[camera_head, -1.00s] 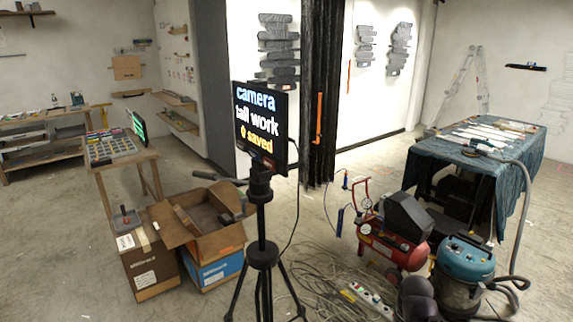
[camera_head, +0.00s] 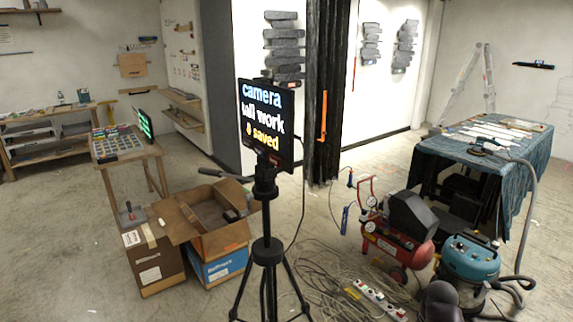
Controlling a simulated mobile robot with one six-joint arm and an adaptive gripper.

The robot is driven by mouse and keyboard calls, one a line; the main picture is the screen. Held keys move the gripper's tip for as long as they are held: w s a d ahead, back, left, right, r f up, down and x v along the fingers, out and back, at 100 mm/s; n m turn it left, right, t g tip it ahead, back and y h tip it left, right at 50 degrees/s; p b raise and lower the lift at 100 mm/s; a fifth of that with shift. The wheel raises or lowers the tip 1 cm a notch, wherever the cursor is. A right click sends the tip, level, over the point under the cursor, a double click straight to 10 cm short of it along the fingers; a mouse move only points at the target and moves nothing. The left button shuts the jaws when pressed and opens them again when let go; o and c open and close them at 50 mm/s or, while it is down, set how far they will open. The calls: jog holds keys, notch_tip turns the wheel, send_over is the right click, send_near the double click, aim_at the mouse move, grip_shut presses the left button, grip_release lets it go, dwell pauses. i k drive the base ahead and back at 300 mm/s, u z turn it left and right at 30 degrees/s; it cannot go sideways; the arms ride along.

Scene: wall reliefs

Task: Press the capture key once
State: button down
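A black screen (camera_head: 266,122) on a black tripod (camera_head: 265,250) stands near the middle. It reads "camera", "tall work" and a third yellow line ending in "saved"; the character before "saved" is hard to read now. A small grey device (camera_head: 131,217) with an upright stem and a bit of red sits on the cardboard box (camera_head: 155,268) at the left. I cannot make out which thing is the capture key.
An open carton (camera_head: 208,225) stands left of the tripod. Cables (camera_head: 325,280) and a power strip (camera_head: 380,298) lie on the floor to its right, beside a red compressor (camera_head: 395,245) and a teal vacuum (camera_head: 470,258). A draped table (camera_head: 515,190) stands right. Floor at far left is clear.

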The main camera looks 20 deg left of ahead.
aim_at(275, 160)
jog(key=z, duration=0.05)
jog(key=k, duration=1.8)
jog(key=u, duration=1.15)
jog(key=i, duration=1)
jog(key=u, duration=0.05)
